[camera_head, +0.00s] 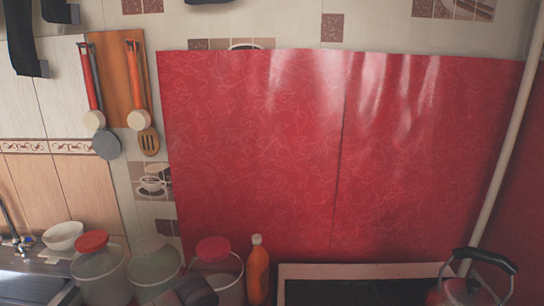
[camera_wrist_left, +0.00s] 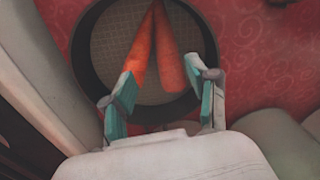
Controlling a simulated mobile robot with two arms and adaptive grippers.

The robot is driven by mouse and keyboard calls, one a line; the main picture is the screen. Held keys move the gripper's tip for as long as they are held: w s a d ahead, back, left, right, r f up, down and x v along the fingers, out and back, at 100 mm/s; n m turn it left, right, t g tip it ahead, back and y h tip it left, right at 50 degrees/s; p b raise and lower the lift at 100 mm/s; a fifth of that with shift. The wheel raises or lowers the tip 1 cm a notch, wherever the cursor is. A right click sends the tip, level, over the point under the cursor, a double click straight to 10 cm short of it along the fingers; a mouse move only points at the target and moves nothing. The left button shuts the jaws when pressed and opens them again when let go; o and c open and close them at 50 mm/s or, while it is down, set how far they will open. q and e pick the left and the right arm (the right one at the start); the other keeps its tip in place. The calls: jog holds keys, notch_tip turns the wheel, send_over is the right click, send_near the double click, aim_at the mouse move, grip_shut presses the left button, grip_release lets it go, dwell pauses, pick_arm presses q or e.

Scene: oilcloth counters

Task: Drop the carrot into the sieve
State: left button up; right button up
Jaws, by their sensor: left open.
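In the left wrist view a round sieve (camera_wrist_left: 105,52) with a dark rim and a pale mesh bottom lies below my left gripper. Two orange carrots, one on the left (camera_wrist_left: 146,50) and one on the right (camera_wrist_left: 168,58), show over the mesh, close together at the top and spreading apart lower down. My left gripper (camera_wrist_left: 162,72) is open, with its teal-padded fingers on either side of the carrots' near ends. Whether the fingers touch a carrot is unclear. The sieve and carrots do not show in the head view. My right gripper is in neither view.
Red patterned oilcloth (camera_head: 260,150) covers much of the wall. Lidded containers (camera_head: 100,275), an orange bottle (camera_head: 258,273), a stove (camera_head: 350,270) and a red kettle (camera_head: 462,292) line the bottom of the head view. Utensils (camera_head: 140,100) hang at left; a white bowl (camera_head: 63,236) stands below.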

pick_arm(q)
notch_tip(320, 180, up, 12)
dwell(0.5)
